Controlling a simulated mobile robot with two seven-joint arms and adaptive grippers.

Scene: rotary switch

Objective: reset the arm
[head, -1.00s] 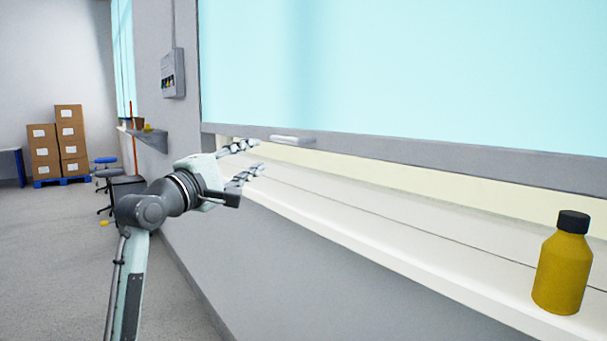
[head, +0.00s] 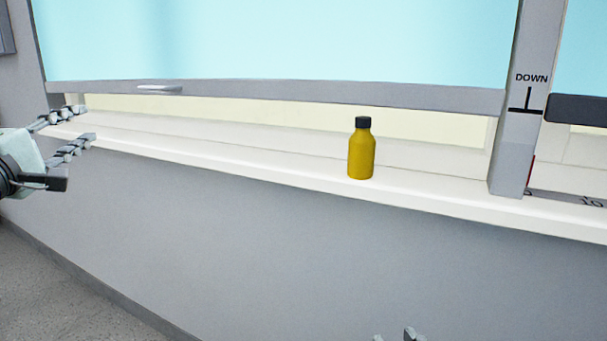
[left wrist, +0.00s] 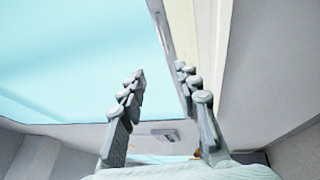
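My left gripper (head: 84,124) is at the left edge of the head view, in front of the window ledge. Its fingers are apart with nothing between them. In the left wrist view the same gripper (left wrist: 161,74) shows its jointed grey fingers spread and empty, with the blue window pane behind. Of my right gripper (head: 396,337) only small grey tips show at the bottom edge of the head view. The rest is out of frame, so its opening is unclear.
A yellow bottle (head: 361,154) with a black cap stands upright on the white ledge (head: 270,172). The sash window's lower bar (head: 300,93) is raised a little above the ledge. A grey post (head: 517,150) marked DOWN stands at right. Grey floor lies at lower left.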

